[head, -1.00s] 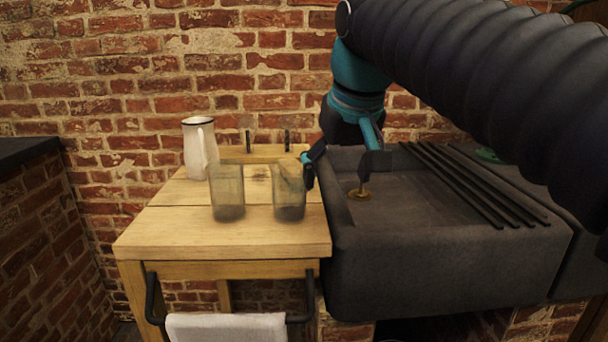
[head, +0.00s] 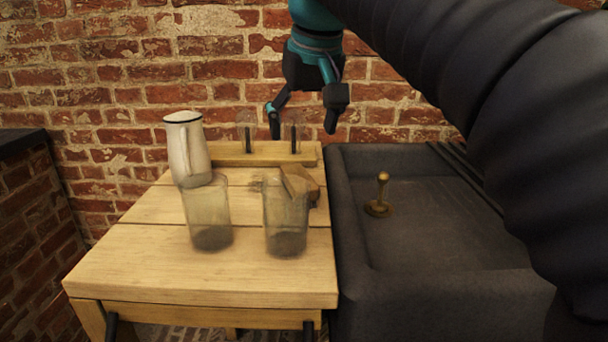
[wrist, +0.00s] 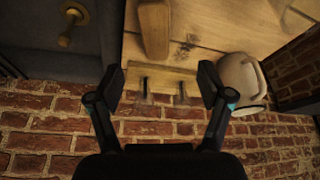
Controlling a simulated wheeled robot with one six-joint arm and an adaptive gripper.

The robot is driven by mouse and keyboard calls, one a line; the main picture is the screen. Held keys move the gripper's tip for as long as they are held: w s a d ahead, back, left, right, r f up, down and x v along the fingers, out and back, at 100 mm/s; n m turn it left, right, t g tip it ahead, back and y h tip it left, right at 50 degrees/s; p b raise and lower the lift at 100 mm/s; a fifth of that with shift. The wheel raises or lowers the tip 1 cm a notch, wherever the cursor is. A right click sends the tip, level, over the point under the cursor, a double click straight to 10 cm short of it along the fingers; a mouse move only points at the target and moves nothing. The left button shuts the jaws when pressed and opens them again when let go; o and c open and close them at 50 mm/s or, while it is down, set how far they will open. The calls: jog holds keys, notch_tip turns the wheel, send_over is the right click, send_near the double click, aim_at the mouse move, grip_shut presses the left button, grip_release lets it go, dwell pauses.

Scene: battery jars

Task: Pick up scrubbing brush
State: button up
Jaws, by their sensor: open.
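The scrubbing brush looks like a wooden block (head: 302,183) on the table's right side, partly hidden behind the right glass jar (head: 286,222). In the wrist view its wooden body (wrist: 154,30) lies at the top, beyond the fingertips; its bristles cannot be made out. My gripper (head: 303,130) is open and empty, pointing down, and appears above and behind the brush in the head view. In the wrist view my gripper (wrist: 161,80) has its fingers spread wide, with the rear wooden rail between them.
A second glass jar (head: 208,220) and a white jug (head: 188,150) stand to the left. A wooden rail (head: 235,160) with two dark upright pieces runs along the table's back. The dark sink (head: 440,255) with a brass plug (head: 379,195) adjoins on the right. A brick wall rises behind.

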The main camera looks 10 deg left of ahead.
aim_at(290, 168)
jog(key=b+x, duration=0.1)
jog(key=x, duration=0.7)
jog(key=shift+w, duration=0.2)
jog(key=shift+d+b+x, duration=0.1)
jog(key=shift+b+x, duration=0.1)
jog(key=shift+x, duration=1.2)
jog(key=shift+d+b+x, duration=0.15)
jog(key=shift+b+x, duration=0.05)
jog(key=shift+x, duration=1.25)
jog(key=shift+w, duration=0.2)
jog(key=shift+c, duration=0.2)
jog(key=c, duration=1.4)
jog(key=shift+r, duration=0.1)
jog(key=shift+r, duration=0.1)
